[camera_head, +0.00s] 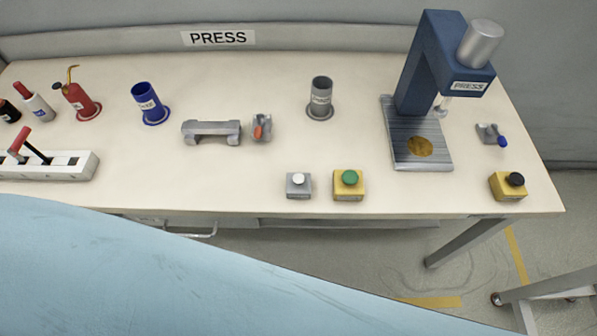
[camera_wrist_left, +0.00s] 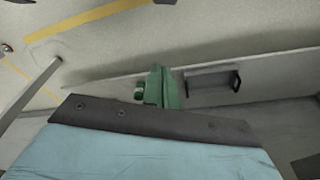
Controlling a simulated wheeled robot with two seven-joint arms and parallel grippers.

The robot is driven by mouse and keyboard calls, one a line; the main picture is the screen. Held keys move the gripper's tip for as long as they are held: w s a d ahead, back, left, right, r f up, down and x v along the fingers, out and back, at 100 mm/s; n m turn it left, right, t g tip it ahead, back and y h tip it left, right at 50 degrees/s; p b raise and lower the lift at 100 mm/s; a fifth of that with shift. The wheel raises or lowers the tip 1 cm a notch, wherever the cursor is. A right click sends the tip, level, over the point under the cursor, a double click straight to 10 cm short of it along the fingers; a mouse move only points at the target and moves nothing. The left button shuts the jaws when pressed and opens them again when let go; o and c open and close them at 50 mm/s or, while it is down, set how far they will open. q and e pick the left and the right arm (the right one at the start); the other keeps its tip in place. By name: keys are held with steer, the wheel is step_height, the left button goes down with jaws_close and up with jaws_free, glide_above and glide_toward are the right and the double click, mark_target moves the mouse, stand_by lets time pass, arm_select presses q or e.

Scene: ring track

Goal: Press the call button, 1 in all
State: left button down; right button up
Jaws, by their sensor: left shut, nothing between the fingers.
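Three button boxes stand on the table. A small grey box with a white button (camera_head: 298,179) is at the front middle. A yellow box with a green button (camera_head: 349,178) is just right of it. A yellow box with a black button (camera_head: 516,180) is near the front right corner. I cannot read which is the call button. My left gripper (camera_wrist_left: 160,72) shows in the left wrist view with green fingers shut and empty, before the table's front side. Neither gripper shows in the head view, and no button shows in the wrist view.
A blue press (camera_head: 430,70) stands at the right. A dark grey cup (camera_head: 320,98), a blue cup (camera_head: 148,104), a metal bracket (camera_head: 211,131) and a red oil can (camera_head: 80,100) stand behind. A white switch block (camera_head: 60,166) is at left. The front strip left of the grey box is clear.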

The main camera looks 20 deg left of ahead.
arm_select(q)
steer(key=w+d+r, duration=0.2)
steer(key=w+r, duration=0.4)
steer(key=r, duration=0.3)
step_height(320, 180, up, 32)
steer(key=f+m+t+h+p, duration=0.1)
steer(key=t+h+p, duration=0.15)
steer(key=h, duration=0.55)
glide_above(294, 179)
steer(key=shift+r+g+p, duration=0.25)
steer(key=shift+g+p, duration=0.1)
steer(key=shift+p, duration=0.1)
step_height(294, 179, down, 7)
steer(key=b, duration=0.8)
steer(key=shift+f, duration=0.15)
steer(key=shift+f+b, duration=0.45)
steer(key=shift+f, duration=0.3)
